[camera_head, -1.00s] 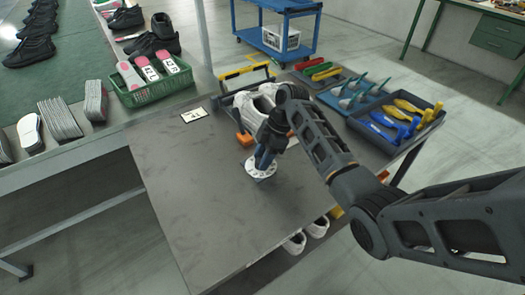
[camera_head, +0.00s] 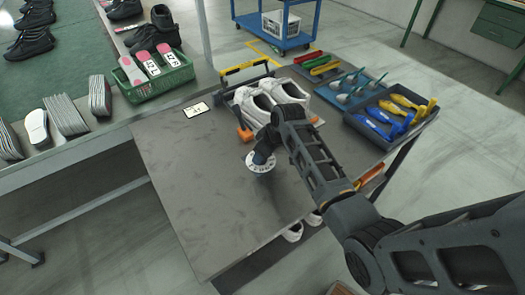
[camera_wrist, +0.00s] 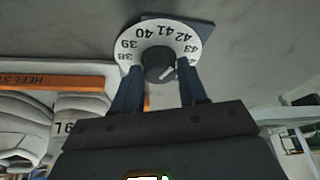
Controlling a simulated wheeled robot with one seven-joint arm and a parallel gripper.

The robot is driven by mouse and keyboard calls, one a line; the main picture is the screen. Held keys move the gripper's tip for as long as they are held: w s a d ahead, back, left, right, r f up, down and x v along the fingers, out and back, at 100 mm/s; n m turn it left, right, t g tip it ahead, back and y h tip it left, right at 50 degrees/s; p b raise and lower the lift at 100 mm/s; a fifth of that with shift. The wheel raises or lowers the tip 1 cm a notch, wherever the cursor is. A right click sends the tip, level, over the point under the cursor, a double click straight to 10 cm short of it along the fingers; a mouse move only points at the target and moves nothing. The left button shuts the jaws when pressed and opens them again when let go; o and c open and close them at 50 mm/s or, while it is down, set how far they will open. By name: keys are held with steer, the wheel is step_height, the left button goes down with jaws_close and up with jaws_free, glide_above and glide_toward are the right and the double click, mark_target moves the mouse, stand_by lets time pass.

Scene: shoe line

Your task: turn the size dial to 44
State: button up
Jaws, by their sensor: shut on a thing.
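The size dial is a white disc (camera_head: 260,162) on the grey tabletop, with black numbers around its edge. In the wrist view the disc (camera_wrist: 139,47) shows 38 through 43, and its far right part is partly hidden. A dark round knob (camera_wrist: 157,60) stands at its centre, with a pale mark on its lower right side. The mark seems to point to the right, past 42, but I cannot tell the exact number. My gripper (camera_wrist: 159,72) is shut on the knob, one blue finger on each side. In the head view my gripper (camera_head: 261,158) hides the knob.
White shoes (camera_head: 260,103) stand in a rack right behind the dial. Trays of tools (camera_head: 390,122) line the table's right side. A card (camera_head: 196,109) lies at the back left. The table's front left is clear.

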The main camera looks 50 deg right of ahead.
steer(key=m+h, duration=0.1)
steer(key=m, duration=0.2)
steer(key=m+h, duration=0.1)
steer(key=m, duration=0.2)
steer(key=shift+a+m+g+h, duration=0.2)
steer(key=shift+m+g+h, duration=0.1)
steer(key=m+g, duration=0.1)
steer(key=m, duration=0.2)
steer(key=m+h, duration=0.1)
steer(key=m, duration=0.2)
steer(key=shift+w+a+g+h, duration=0.1)
steer(key=shift+w+g+h, duration=0.05)
steer(key=shift+g+h, duration=0.2)
steer(key=shift+m, duration=0.3)
steer(key=o, duration=1)
steer(key=v, duration=0.7)
steer(key=shift+a+r+b, duration=0.15)
steer(key=shift+r+b, duration=0.15)
steer(key=shift+b, duration=0.05)
